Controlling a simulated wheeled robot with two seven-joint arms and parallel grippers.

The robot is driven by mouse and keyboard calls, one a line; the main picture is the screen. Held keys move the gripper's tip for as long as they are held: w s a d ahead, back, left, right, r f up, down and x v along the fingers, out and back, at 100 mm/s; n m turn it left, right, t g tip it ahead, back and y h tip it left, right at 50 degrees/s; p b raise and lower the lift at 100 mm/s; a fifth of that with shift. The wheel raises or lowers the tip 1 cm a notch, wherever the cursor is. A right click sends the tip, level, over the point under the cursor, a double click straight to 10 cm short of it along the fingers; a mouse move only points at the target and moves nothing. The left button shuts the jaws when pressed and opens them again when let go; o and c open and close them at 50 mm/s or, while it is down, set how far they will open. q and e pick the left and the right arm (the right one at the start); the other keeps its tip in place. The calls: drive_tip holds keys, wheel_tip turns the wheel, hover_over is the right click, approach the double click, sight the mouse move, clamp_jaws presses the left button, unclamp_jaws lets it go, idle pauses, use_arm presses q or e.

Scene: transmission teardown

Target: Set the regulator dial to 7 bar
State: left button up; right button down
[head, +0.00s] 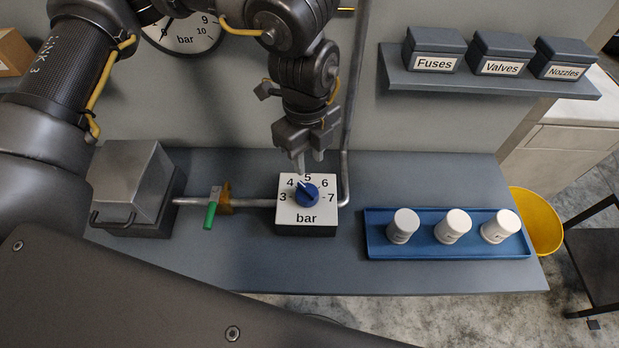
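The regulator dial (307,196) is a blue round knob on a white-faced box (290,214) marked 3 to 7 and "bar". The dial's pale pointer mark is aimed up and left, between 4 and 5. My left gripper (309,164) hangs just above and behind the dial, fingers pointing down. Its two fingers look apart, with nothing between them. It appears clear of the knob, though the exact gap is hard to judge. A round bar gauge (185,38) on the wall is partly hidden by my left arm. My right gripper is out of view.
A pipe with a green-handled valve (211,212) joins the box to a grey metal unit (134,185) at left. A blue tray (425,246) with three white containers stands at right. A shelf (490,84) holds labelled bins. A vertical pipe (349,130) rises behind the dial.

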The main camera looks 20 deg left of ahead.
sight(307, 189)
use_arm(q)
drive_tip(key=f, duration=0.3)
drive_tip(key=f+p, duration=0.1)
drive_tip(key=f, duration=0.3)
drive_tip(key=f+p, duration=0.1)
drive_tip(key=f, duration=0.2)
drive_tip(key=shift+w+a+f, duration=0.2)
drive_tip(key=shift+a+f, duration=0.05)
drive_tip(key=shift+c, duration=0.3)
clamp_jaws()
